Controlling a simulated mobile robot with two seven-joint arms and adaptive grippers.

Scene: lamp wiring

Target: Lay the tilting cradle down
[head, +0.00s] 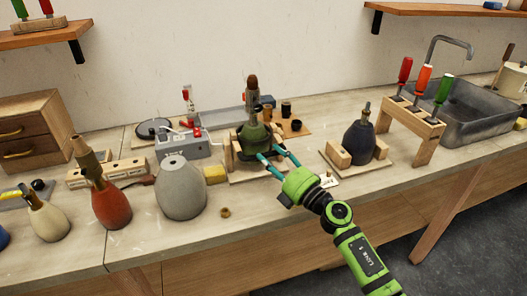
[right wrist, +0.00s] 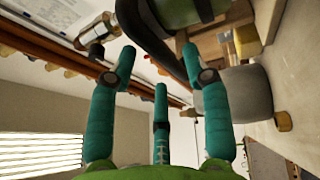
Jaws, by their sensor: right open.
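A wooden cradle (head: 262,174) near the middle of the bench holds a green lamp body (head: 254,138), which stands upright with a brown fitting on top. My right gripper (head: 268,153) is at the front right of this cradle, its teal fingers pointing at the green body. In the right wrist view the fingers (right wrist: 158,55) are apart with nothing between them. The green body (right wrist: 185,10) and a dark curved bar (right wrist: 150,38) lie just beyond the fingertips; I cannot tell whether they touch. The cradle's far side is hidden. My left gripper is not in view.
A second wooden holder (head: 338,152) with a dark lamp body (head: 358,142) stands to the right. A grey body (head: 180,190) and a yellow sponge (head: 215,174) stand left of the cradle. A screwdriver rack (head: 425,128) and sink (head: 485,108) are farther right.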

